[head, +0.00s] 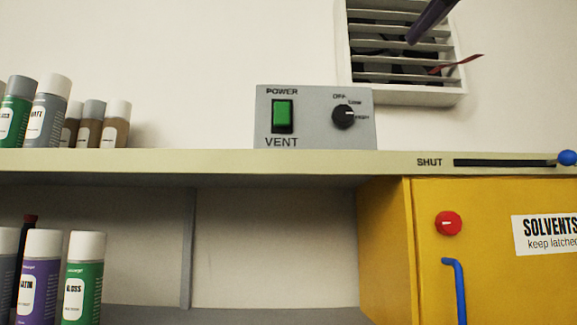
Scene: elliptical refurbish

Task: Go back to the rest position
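Neither of my grippers shows in the head view, so I cannot see their state. The view is tilted up at a wall and a shelf (215,163). A grey vent control box (313,98) stands on the shelf, with a green power switch (283,113) and a black knob (344,116). A yellow solvents cabinet (480,290) sits below the shelf at the right, with a red button (448,223) and a blue handle (457,290). Its door looks closed.
Several spray cans (47,108) stand on the shelf at the left, and more cans (84,277) stand below. A slatted wall vent (400,78) with a red ribbon (456,65) is above. A slider with a blue knob (567,158) is on the shelf edge, near the word SHUT.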

